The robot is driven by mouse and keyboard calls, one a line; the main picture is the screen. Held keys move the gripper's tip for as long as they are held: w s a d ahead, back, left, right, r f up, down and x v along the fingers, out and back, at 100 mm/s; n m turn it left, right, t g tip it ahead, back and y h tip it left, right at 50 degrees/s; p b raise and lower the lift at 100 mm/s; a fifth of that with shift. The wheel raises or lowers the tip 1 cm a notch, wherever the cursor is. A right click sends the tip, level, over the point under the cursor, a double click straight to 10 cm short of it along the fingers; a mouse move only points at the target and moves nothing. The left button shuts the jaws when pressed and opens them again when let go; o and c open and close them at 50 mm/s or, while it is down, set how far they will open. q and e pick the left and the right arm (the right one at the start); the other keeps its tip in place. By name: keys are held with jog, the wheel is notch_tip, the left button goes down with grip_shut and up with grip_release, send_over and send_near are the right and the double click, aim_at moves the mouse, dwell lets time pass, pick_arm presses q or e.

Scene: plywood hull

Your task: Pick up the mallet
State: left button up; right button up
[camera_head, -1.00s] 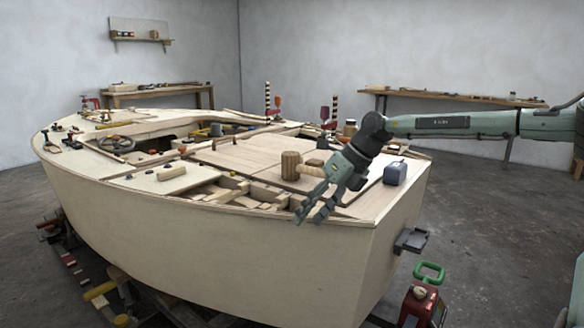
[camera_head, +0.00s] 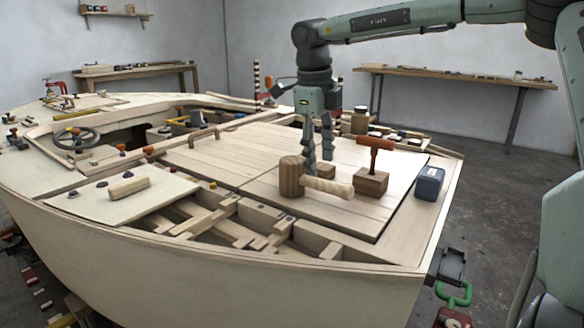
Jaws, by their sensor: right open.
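The mallet (camera_head: 292,177) has a cylindrical brown wooden head, upright on the plank deck panel (camera_head: 228,160), and a paler handle (camera_head: 330,187) pointing right. My right gripper (camera_head: 318,162) points straight down just behind the mallet, its fingers apart and empty. The fingertips are close to the handle and partly behind the mallet in this view; I cannot tell whether they touch it. My left gripper is not in view.
A wooden block with an orange T-handle (camera_head: 374,165) stands right of the mallet, with a dark blue box (camera_head: 429,183) farther right. A brown jar (camera_head: 360,121) stands behind. Open framing (camera_head: 240,225) lies in front. The panel left of the mallet is clear.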

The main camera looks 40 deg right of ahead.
aim_at(317, 179)
jog(key=shift+w+d, duration=0.2)
jog(key=shift+w, duration=0.15)
jog(key=shift+w+d+f, duration=0.1)
jog(key=shift+f, duration=0.1)
jog(key=f, duration=0.7)
jog(key=shift+w+d+f, duration=0.1)
jog(key=shift+w+d, duration=0.1)
jog(key=shift+d, duration=0.1)
grip_shut()
